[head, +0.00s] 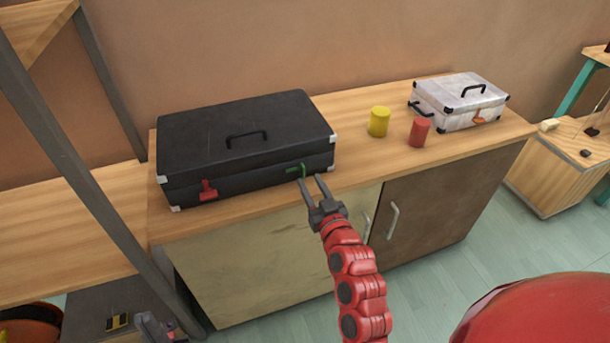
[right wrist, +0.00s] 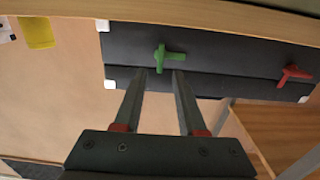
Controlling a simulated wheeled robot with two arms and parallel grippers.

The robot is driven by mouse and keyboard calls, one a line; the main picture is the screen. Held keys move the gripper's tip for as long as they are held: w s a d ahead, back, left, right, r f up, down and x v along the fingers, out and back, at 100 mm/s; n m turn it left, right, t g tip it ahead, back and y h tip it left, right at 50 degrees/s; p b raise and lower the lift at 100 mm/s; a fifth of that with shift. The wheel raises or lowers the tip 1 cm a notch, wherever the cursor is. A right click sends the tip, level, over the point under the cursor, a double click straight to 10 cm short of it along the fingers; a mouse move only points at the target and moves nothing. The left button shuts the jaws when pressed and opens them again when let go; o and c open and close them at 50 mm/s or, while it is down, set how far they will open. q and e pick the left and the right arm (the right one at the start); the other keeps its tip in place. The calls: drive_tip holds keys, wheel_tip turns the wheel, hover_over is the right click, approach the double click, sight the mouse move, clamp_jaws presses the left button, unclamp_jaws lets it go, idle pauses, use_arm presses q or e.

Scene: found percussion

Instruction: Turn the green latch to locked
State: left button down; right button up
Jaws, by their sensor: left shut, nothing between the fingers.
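The green latch (head: 303,169) is on the front of the large black case (head: 235,128), near its right end. In the right wrist view the green latch (right wrist: 168,57) has a short upright part and an arm pointing sideways. My right gripper (head: 311,181) is open, its fingertips just in front of the latch. In the right wrist view its two fingers (right wrist: 160,73) point at the latch, with the latch between or just beyond the tips; contact cannot be told. My left gripper (head: 158,326) is shut and empty, low at the left, away from the case.
A red latch (head: 208,190) is on the case's left front. A yellow cylinder (head: 379,121), a red cylinder (head: 419,132) and a small white case (head: 459,98) stand to the right on the wooden counter (head: 375,165). Cabinet handles (head: 392,220) stick out below the counter.

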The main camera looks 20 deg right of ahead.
sight(304, 171)
drive_tip(key=shift+w+a, duration=0.1)
drive_tip(key=shift+w, duration=2.2)
clamp_jaws()
